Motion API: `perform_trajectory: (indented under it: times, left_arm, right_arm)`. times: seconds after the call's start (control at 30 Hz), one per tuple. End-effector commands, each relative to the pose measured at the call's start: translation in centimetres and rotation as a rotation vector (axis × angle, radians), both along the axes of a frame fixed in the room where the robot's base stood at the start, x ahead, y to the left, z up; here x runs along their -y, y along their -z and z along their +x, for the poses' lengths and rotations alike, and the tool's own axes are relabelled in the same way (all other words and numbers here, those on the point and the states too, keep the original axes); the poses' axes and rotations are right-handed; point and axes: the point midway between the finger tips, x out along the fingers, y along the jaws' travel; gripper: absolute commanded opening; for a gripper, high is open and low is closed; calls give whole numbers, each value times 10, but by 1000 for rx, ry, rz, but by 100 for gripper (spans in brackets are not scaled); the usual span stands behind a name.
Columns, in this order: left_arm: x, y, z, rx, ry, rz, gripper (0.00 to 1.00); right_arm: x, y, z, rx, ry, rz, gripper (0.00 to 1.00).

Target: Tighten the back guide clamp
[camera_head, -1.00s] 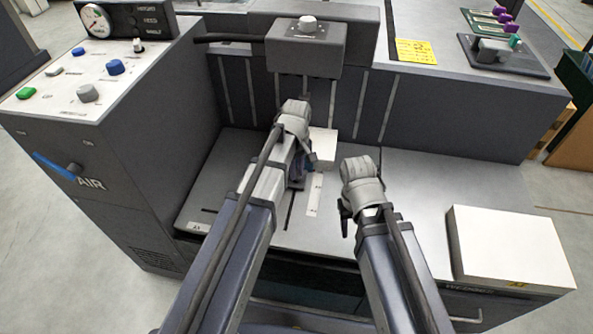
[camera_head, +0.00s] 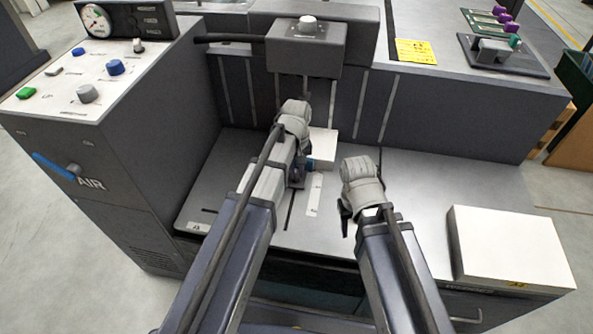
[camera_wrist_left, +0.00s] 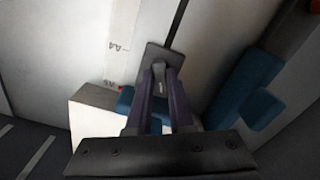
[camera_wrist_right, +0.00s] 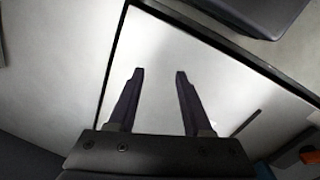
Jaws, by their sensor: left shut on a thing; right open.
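The back guide clamp appears in the left wrist view as a dark plate (camera_wrist_left: 154,54) with a small grey piece (camera_wrist_left: 158,78) on it, at the end of a dark slot. My left gripper (camera_wrist_left: 164,82) is shut on that grey piece. Blue guide parts (camera_wrist_left: 225,95) lie beside and behind the fingers. In the head view my left wrist hides most of the clamp; only a bit of blue (camera_head: 310,164) shows. My right gripper (camera_wrist_right: 157,74) is open and empty above the pale bed, right of the left one in the head view.
A white block (camera_head: 323,143) stands just behind the left gripper, by a scale strip (camera_head: 315,195). A grey box with a knob (camera_head: 306,50) overhangs the bed (camera_head: 415,190). A white stack (camera_head: 510,245) sits at right, the control cabinet (camera_head: 120,70) at left.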

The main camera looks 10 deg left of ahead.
Motion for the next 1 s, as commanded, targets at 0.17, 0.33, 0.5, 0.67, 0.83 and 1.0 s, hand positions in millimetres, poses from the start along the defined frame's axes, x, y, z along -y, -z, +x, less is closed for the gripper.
perform_trajectory:
  times: [0.17, 0.33, 0.5, 0.67, 0.83, 1.0]
  left_arm:
    - [0, 0, 0, 0, 169, 0, 0]
    - [0, 0, 0, 0, 330, 0, 0]
    - [0, 0, 0, 0, 491, 0, 0]
    - [0, 0, 0, 0, 644, 0, 0]
    - [0, 0, 0, 0, 801, 0, 0]
    - [0, 0, 0, 0, 944, 0, 0]
  right_arm:
    - [0, 0, 0, 0, 0, 0, 50]
    - [0, 0, 0, 0, 0, 0, 50]
    - [0, 0, 0, 0, 0, 0, 50]
    - [0, 0, 0, 0, 0, 0, 50]
    - [0, 0, 0, 0, 0, 0, 50]
    - [0, 0, 0, 0, 0, 0, 50]
